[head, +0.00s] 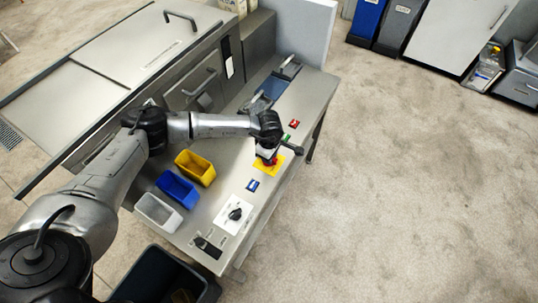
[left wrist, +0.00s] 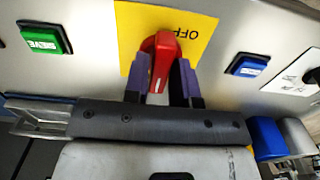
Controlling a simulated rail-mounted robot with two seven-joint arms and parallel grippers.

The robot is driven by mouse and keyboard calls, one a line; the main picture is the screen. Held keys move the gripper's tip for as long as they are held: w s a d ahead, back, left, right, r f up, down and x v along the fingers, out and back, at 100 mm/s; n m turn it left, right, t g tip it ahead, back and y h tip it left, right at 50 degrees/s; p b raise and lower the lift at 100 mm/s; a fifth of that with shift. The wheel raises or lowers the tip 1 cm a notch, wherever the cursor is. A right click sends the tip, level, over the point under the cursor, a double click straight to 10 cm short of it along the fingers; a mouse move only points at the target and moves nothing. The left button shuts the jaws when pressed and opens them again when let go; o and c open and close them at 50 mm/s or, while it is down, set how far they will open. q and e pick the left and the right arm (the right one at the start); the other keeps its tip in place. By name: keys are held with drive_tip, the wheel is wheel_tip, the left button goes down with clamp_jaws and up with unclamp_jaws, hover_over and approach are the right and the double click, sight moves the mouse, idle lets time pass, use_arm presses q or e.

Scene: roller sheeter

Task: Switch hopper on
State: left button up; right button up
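A red rotary switch (head: 271,161) sits on a yellow plate (head: 262,170) on the front of the steel machine panel. In the left wrist view the red switch handle (left wrist: 162,62) stands on its yellow plate (left wrist: 190,25), which reads OFF upside down. My left gripper (head: 269,150) is at this switch. Its purple fingers (left wrist: 165,78) straddle the handle, one on each side. Whether they press on it is unclear. No label reading hopper is legible. My right gripper is not in view.
A green button (left wrist: 40,38), which reads SIEVE, and a blue button (left wrist: 247,65) flank the plate. A red button (head: 294,124) and a black knob (head: 236,214) are on the same panel. Yellow (head: 195,168), blue (head: 177,189) and white (head: 158,213) bins stand left.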

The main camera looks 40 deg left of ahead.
use_arm(q)
drive_tip(key=o, duration=0.3)
wheel_tip(320, 180, up, 14)
drive_tip(key=shift+f+p, duration=0.15)
drive_tip(key=shift+p, duration=0.6)
idle(0.8)
